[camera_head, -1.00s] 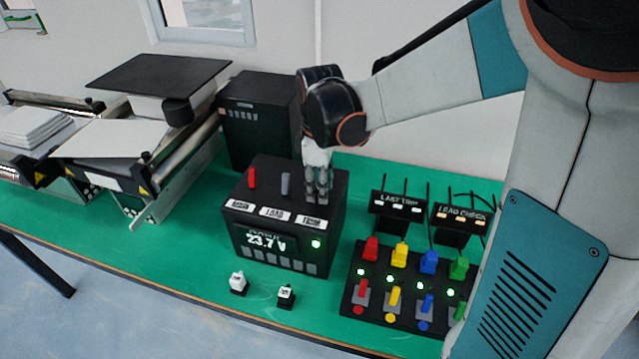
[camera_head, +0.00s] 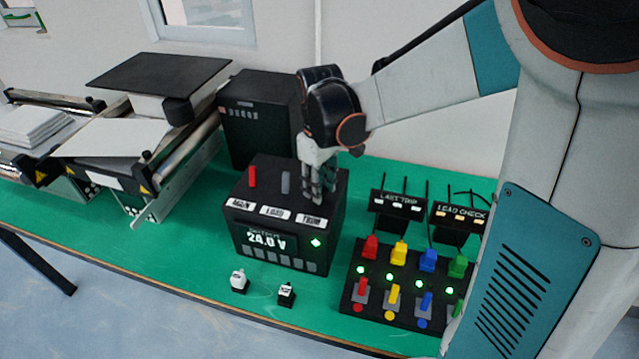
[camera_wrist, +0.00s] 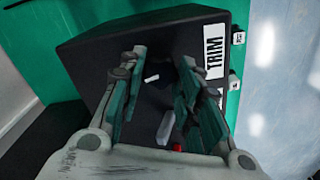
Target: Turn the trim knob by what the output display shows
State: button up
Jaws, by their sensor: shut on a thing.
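The black power box (camera_head: 290,190) stands on the green bench. Its output display (camera_head: 266,240) appears to read 24.0 V, with a green light (camera_head: 316,242) lit beside it. My gripper (camera_head: 318,196) points down onto the top of the box behind the TRIM label (camera_head: 311,221) and is shut on the trim knob. In the wrist view its fingers (camera_wrist: 161,64) stand either side of the dark knob; a small white mark (camera_wrist: 152,78) shows between them. The knob's body is mostly hidden. The TRIM label (camera_wrist: 214,52) is beside the right finger.
A red lever (camera_head: 252,177) and a grey lever (camera_head: 285,183) stand left of my gripper on the box. Two small white-topped pieces (camera_head: 239,281) sit in front. A panel with coloured switches (camera_head: 394,290) is at the right, a tall dark box (camera_head: 255,115) behind, conveyors at the left.

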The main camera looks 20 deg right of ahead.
jog(key=o, duration=1.1)
jog(key=shift+c, duration=0.2)
notch_tip(320, 180, up, 12)
jog(key=shift+s, duration=0.1)
jog(key=s+f+m+t+b, duration=0.1)
jog(key=s+f+m+t, duration=0.1)
jog(key=s, duration=0.5)
jog(key=s+f+m+t+b, duration=0.1)
jog(key=s+f+m+t, duration=0.2)
jog(key=s, duration=0.5)
jog(key=shift+s+d+m+t+b, duration=0.2)
jog(key=shift+m+t+b, duration=0.25)
jog(key=shift+t, duration=0.65)
